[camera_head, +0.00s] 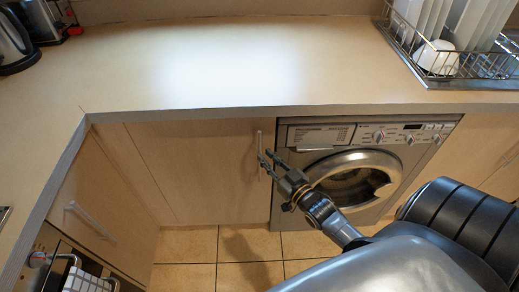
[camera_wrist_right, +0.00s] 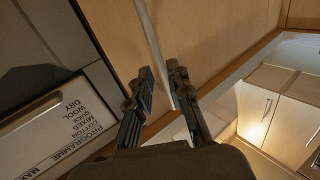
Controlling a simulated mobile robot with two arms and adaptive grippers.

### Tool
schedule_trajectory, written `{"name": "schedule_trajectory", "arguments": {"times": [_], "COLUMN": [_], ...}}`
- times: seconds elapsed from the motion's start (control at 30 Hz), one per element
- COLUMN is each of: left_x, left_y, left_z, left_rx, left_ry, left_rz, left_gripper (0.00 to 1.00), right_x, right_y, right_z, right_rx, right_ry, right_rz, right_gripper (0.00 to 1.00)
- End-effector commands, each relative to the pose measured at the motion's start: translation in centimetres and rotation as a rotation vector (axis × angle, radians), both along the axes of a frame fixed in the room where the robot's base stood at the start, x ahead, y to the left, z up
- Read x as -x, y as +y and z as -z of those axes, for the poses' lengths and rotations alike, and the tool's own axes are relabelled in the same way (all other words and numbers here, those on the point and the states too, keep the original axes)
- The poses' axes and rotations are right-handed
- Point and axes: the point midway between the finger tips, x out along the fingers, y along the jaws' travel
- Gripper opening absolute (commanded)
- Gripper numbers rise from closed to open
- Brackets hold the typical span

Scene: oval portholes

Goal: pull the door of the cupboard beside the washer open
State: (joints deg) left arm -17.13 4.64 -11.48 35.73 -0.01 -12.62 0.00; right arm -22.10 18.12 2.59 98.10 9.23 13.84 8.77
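The cupboard door (camera_head: 205,165) is a pale wood panel left of the washer (camera_head: 345,165). It looks shut. Its thin vertical bar handle (camera_head: 259,142) is near the door's right edge. My right gripper (camera_head: 265,157) is at the handle's lower part. In the right wrist view, the two dark fingers of my right gripper (camera_wrist_right: 162,75) are apart. The pale handle bar (camera_wrist_right: 154,45) runs down between them, and I see no clear grip on it. My left gripper is in neither view.
The worktop (camera_head: 230,65) overhangs just above the door and the washer. A dish rack (camera_head: 470,65) with plates and a cup stands at its right. A kettle (camera_head: 15,40) is at the far left. Tiled floor (camera_head: 185,245) lies open below the door.

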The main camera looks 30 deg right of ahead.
Motion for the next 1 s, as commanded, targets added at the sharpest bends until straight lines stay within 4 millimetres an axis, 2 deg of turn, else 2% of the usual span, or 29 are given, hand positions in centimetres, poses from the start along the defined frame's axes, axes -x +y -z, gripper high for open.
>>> {"name": "schedule_trajectory", "arguments": {"times": [0.1,0.3,0.63,0.67,0.73,0.77,1.0], "left_x": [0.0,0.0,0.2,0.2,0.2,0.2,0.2], "left_y": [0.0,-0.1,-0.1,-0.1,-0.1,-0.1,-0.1], "left_z": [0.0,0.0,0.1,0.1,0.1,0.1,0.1], "left_rx": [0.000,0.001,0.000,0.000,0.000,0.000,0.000], "left_ry": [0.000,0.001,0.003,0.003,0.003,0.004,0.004], "left_rz": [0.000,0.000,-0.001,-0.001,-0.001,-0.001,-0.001], "left_gripper": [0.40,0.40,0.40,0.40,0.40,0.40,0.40], "right_x": [-2.2,-4.1,-4.5,-4.5,-4.5,-4.5,-4.4], "right_y": [0.1,0.2,0.2,0.2,0.2,0.2,0.2], "right_z": [-0.1,0.1,0.1,0.1,0.1,0.1,0.1], "right_rx": [0.000,0.000,0.000,0.000,0.000,0.000,0.000], "right_ry": [-0.002,0.001,0.001,0.001,0.001,0.001,0.001], "right_rz": [0.000,0.000,0.000,0.000,0.000,0.000,0.000], "right_gripper": [0.19,0.19,0.19,0.17,0.03,0.00,0.00]}}
